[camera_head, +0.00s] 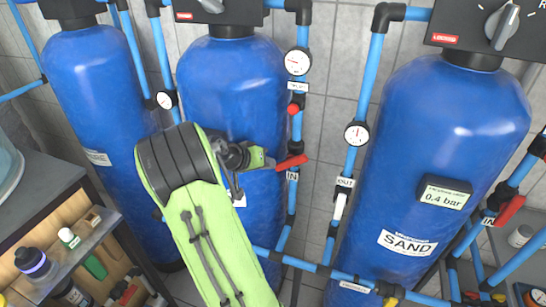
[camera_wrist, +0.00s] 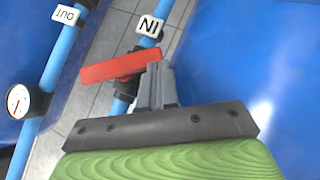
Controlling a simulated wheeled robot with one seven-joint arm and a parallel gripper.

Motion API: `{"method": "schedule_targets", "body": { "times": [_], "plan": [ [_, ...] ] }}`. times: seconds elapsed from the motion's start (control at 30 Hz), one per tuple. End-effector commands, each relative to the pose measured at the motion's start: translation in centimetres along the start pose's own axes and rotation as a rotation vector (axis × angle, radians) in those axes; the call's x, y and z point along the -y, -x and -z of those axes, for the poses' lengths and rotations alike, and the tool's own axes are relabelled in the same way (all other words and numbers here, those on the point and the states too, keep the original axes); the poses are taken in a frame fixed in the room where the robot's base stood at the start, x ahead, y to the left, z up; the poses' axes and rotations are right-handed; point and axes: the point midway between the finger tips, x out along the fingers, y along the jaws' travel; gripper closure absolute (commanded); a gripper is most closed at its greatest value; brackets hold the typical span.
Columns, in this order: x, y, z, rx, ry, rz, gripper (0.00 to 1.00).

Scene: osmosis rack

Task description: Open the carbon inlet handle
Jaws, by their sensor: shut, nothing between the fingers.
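A red valve handle (camera_head: 292,161) sits on the blue pipe marked IN beside the middle blue tank (camera_head: 230,90). I take it for the carbon inlet handle, though the tank's name is hidden behind my arm. The handle lies across its pipe, and it also shows red in the wrist view (camera_wrist: 112,67). My gripper (camera_head: 268,160) is shut and empty at the handle's left end in the head view. In the wrist view the closed fingertips (camera_wrist: 157,72) overlap the handle's right end. I cannot tell whether they touch it.
The OUT pipe with a round gauge (camera_wrist: 18,100) runs left of the handle in the wrist view. The SAND tank (camera_head: 440,130) stands at right, another blue tank (camera_head: 90,90) at left. A shelf (camera_head: 75,250) with bottles is at lower left. Pipes crowd the handle.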

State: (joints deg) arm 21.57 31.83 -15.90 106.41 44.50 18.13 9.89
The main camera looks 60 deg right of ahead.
Motion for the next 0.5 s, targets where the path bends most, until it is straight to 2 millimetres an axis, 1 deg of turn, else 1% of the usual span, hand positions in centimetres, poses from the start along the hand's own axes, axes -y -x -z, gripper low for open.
{"method": "schedule_targets", "body": {
  "times": [0.03,0.1,0.47,0.5],
  "plan": [
    [0.4,-0.4,-0.5,0.0,0.0,0.0,1.0],
    [0.6,-0.7,-0.7,0.001,0.0,0.0,1.0],
    [1.0,-2.0,-2.0,0.001,0.0,0.001,1.0],
    [1.2,-2.1,-2.2,0.0,0.026,-0.021,1.0]
  ]
}}
